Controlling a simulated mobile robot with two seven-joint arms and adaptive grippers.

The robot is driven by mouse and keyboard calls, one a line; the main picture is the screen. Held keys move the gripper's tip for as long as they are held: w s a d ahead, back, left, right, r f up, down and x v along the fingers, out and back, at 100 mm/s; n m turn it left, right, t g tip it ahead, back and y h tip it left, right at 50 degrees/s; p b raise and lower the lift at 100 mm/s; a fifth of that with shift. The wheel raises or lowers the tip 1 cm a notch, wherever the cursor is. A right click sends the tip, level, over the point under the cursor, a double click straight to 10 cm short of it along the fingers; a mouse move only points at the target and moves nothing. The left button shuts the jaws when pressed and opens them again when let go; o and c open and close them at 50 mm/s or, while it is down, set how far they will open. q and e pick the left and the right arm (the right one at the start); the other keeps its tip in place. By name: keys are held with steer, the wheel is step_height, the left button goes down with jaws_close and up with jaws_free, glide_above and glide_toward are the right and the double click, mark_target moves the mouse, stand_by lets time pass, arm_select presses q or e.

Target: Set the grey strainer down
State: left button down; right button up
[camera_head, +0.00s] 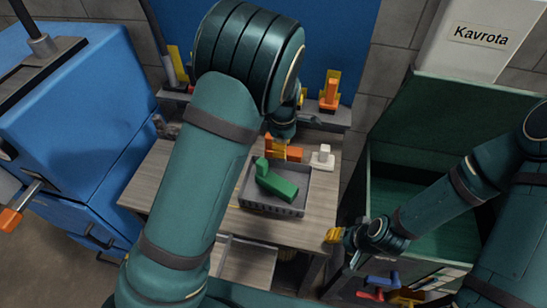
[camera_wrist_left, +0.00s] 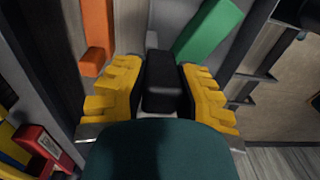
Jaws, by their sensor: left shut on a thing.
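A grey tray-like strainer (camera_head: 246,192) with a slotted front wall is over the wooden bench; I cannot tell whether it rests on it. A green block (camera_head: 277,186) lies in it, and green also shows in the left wrist view (camera_wrist_left: 208,32). My left gripper (camera_head: 277,149) is at the strainer's back edge. In the left wrist view its yellow fingers (camera_wrist_left: 160,92) are shut on a dark block-shaped part (camera_wrist_left: 163,80), seemingly the strainer's handle. My right gripper (camera_head: 334,235) is small and low, right of the bench; its jaw state is unclear.
The wooden bench (camera_head: 311,215) has bare room right of the strainer. A small white piece (camera_head: 323,154) and an orange block (camera_head: 294,154) are near its back. A blue machine (camera_head: 75,110) stands left. A green-lined bin (camera_head: 425,215) stands right.

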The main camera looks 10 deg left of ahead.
arm_select(q)
steer(key=shift+w+f, duration=0.15)
steer(key=shift+f, duration=2.3)
steer(key=c, duration=0.8)
jaws_free()
steer(key=shift+c, duration=0.2)
steer(key=shift+r, duration=0.15)
step_height(320, 180, up, 12)
steer(key=shift+f, duration=0.1)
